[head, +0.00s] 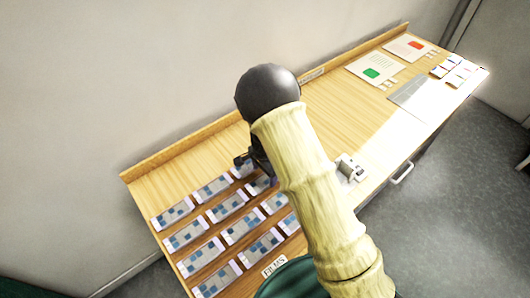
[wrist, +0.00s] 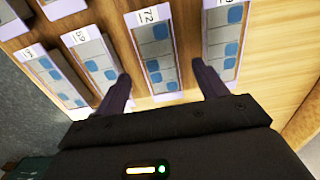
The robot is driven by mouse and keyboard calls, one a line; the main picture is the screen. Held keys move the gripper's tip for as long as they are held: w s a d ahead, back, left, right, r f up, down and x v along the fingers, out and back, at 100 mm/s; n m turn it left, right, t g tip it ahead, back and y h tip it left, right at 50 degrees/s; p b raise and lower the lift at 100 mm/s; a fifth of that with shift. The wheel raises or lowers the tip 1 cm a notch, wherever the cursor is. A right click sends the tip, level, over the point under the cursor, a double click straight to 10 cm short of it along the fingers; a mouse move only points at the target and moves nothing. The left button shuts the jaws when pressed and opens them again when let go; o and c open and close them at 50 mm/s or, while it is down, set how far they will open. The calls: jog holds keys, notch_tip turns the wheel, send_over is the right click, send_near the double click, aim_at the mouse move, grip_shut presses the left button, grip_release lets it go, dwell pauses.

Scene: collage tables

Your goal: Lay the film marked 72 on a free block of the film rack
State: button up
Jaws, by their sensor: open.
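The film marked 72 (wrist: 158,62) is a grey strip with blue squares and a white label end, in the middle of the wrist view. My gripper (wrist: 162,73) is open, with one dark finger on each side of the film's near end. No grip on the film shows. In the head view my gripper (head: 254,161) is mostly hidden by my arm, over the upper right of the rows of films. I cannot pick out film 72 there, nor a film rack with a free block.
Several other films (head: 231,207) lie in rows, with neighbours close on both sides of film 72, such as the film at its left (wrist: 97,62). A FILMS sign (head: 274,267) stands at the front edge. Cards (head: 375,70) and a grey sheet (head: 408,92) lie farther right.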

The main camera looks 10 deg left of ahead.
notch_tip(320, 180, up, 16)
jog(key=b, duration=0.1)
jog(key=shift+f, duration=0.15)
dwell(0.9)
jog(key=s+d+r+n+t, duration=0.1)
jog(key=s+d, duration=0.3)
jog(key=d, duration=0.4)
jog(key=s+d+r+n, duration=0.2)
jog(key=s+d+n, duration=0.2)
jog(key=d, duration=0.4)
jog(key=s+d+r+n+t, duration=0.1)
jog(key=s+d+n, duration=0.2)
jog(key=s+d, duration=0.3)
jog(key=shift+d+r+t, duration=0.3)
jog(key=shift+d+r, duration=0.05)
jog(key=shift+d, duration=0.8)
